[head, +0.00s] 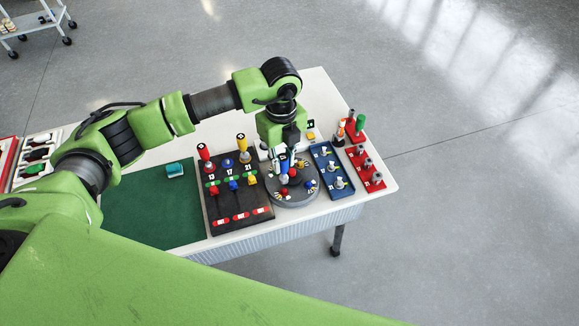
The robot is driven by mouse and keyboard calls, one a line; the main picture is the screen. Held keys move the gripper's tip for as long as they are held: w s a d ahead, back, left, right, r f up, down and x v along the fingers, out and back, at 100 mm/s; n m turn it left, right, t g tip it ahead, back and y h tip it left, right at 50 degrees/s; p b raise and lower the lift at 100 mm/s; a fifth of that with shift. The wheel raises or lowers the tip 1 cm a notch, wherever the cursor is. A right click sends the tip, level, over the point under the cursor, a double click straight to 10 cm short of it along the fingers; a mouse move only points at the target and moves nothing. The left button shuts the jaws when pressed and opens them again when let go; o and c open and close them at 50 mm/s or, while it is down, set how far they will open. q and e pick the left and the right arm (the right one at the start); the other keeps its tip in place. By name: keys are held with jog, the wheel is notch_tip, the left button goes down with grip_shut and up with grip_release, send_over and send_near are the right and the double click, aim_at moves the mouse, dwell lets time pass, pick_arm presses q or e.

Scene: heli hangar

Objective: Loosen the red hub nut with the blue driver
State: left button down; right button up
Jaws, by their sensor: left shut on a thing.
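My left gripper (283,152) points down over the round grey hub plate (275,195). It is shut on the blue driver (284,170), which stands roughly upright above the plate. A red part near the middle of the plate, likely the red hub nut (293,174), shows just beside the driver. I cannot tell whether the driver's tip is seated on it. Several small coloured pieces sit around the plate. My right gripper is out of view.
A black rack (212,202) with a red driver (204,156) and a yellow driver (243,148) stands left of the hub. A blue tray (327,160) and red tray (370,185) stand at right. The green mat (150,215) holds a teal item (175,169).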

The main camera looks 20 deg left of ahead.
pick_arm(q)
jog(key=shift+w+a+f, duration=0.1)
jog(key=shift+w+f, duration=0.1)
jog(key=shift+f, duration=0.35)
jog(key=shift+f+b, duration=0.35)
jog(key=shift+b, duration=0.15)
jog(key=shift+f+b, duration=0.45)
jog(key=shift+f, duration=0.25)
jog(key=shift+f+b, duration=0.35)
jog(key=shift+f, duration=0.35)
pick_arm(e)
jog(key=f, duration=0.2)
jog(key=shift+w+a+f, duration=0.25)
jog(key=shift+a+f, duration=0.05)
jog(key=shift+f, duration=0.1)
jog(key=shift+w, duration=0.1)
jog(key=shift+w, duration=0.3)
pick_arm(q)
jog(key=shift+b, duration=0.35)
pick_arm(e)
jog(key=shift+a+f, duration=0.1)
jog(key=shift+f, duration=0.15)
